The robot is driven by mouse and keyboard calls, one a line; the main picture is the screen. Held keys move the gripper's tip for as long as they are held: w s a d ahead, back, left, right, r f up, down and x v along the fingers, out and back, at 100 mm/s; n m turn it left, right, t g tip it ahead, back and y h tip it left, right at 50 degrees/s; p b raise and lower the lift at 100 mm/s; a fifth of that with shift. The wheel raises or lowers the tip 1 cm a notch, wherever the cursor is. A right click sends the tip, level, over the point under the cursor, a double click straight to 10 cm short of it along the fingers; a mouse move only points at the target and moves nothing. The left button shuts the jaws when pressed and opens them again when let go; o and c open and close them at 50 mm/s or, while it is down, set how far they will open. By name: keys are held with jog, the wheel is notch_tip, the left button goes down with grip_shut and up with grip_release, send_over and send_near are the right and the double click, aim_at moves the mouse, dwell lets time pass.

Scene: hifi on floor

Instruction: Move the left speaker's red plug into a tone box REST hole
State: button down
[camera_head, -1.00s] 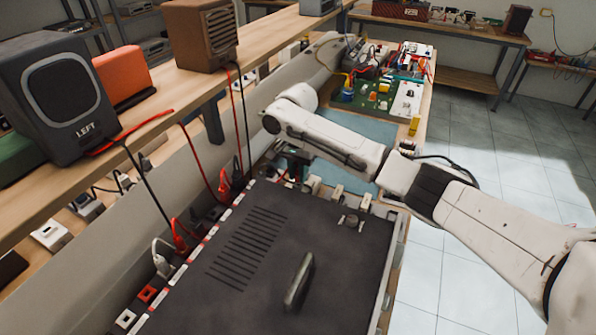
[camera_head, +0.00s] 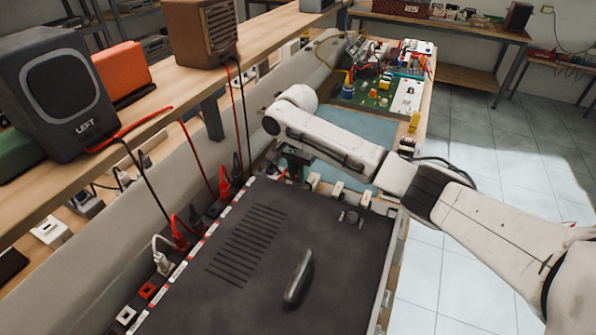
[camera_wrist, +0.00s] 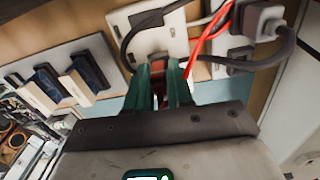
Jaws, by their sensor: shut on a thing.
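The left speaker (camera_head: 62,95), dark grey and marked LEFT, stands on the wooden shelf at the left. A red cable (camera_head: 140,128) runs from it over the shelf edge and down behind the black box. My gripper (camera_wrist: 164,82) has green fingers shut on a red plug (camera_wrist: 159,66) in the wrist view. The fingers hide most of the plug. Beyond it is a pale plate (camera_wrist: 150,38); any hole in line with the plug is hidden. In the head view my gripper (camera_head: 297,167) is small and partly hidden under my arm. I cannot tell which fixture is the tone box.
A large black box (camera_head: 270,245) with a handle fills the foreground. Red plugs (camera_head: 180,232) and dark plugs stand along its left edge. A brown speaker (camera_head: 203,32) sits on the shelf. A grey plug (camera_wrist: 262,20) with cables is close at the right of my gripper.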

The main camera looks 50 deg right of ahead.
dwell(0.4)
jog(key=c, duration=0.9)
grip_release()
jog(key=shift+r, duration=0.1)
jog(key=shift+w+r+p, duration=0.1)
jog(key=shift+r+p, duration=3.15)
jog(key=shift+r, duration=4.55)
